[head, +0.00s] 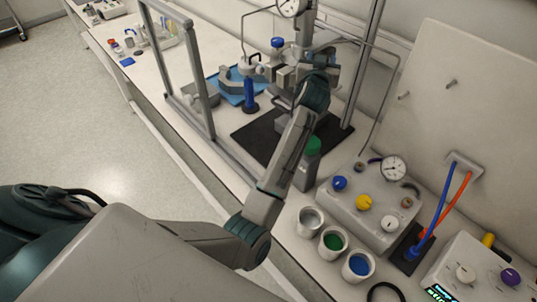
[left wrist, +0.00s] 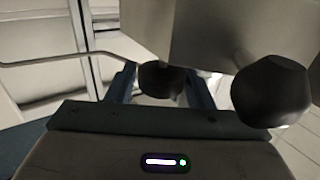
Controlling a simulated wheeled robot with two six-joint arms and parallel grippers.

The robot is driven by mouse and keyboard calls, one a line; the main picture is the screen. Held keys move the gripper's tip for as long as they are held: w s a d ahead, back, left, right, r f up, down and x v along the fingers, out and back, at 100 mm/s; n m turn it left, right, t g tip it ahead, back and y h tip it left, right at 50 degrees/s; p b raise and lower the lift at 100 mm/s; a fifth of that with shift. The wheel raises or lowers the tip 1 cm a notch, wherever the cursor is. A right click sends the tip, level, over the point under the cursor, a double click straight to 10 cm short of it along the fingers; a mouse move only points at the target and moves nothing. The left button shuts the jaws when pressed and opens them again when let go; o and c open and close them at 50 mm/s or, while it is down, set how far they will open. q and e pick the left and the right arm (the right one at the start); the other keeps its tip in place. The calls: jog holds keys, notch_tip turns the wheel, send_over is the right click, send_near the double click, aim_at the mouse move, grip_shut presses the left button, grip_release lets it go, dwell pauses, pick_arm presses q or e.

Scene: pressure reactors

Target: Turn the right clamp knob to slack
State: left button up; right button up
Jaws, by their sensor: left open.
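My left gripper (head: 284,76) is up at the reactor's metal clamp and head (head: 318,60), inside the frame; my wrist hides part of it. In the left wrist view the open fingers (left wrist: 163,88) stand on either side of a dark rounded knob (left wrist: 160,80). I cannot tell whether they touch it. A second, larger-looking dark knob (left wrist: 271,92) on a short stem is to the right, outside the fingers. A pale metal block (left wrist: 215,35) lies above both knobs. The knob setting cannot be read. My right gripper is not in view.
A metal frame (head: 183,62) stands around the reactor on a black mat (head: 262,135). A green-capped bottle (head: 311,160) stands near my forearm. A control box with a gauge (head: 365,205), several cups and a hose stand lower right.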

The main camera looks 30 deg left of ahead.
pick_arm(q)
jog(key=h+p, duration=0.1)
jog(key=p, duration=0.1)
jog(key=m+h+p, duration=0.1)
jog(key=p, duration=0.1)
jog(key=shift+r+m+t+h+p, duration=0.3)
jog(key=shift+r+p, duration=0.05)
jog(key=shift+p, duration=0.05)
jog(key=shift+a+f+m+h+p, duration=0.1)
jog(key=shift+f+m+h+p, duration=0.1)
jog(key=shift+m+h+p, duration=0.25)
jog(key=shift+f+h, duration=0.15)
jog(key=shift+h, duration=0.3)
jog(key=shift+m, duration=0.25)
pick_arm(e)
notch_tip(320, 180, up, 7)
pick_arm(q)
jog(key=shift+h, duration=0.5)
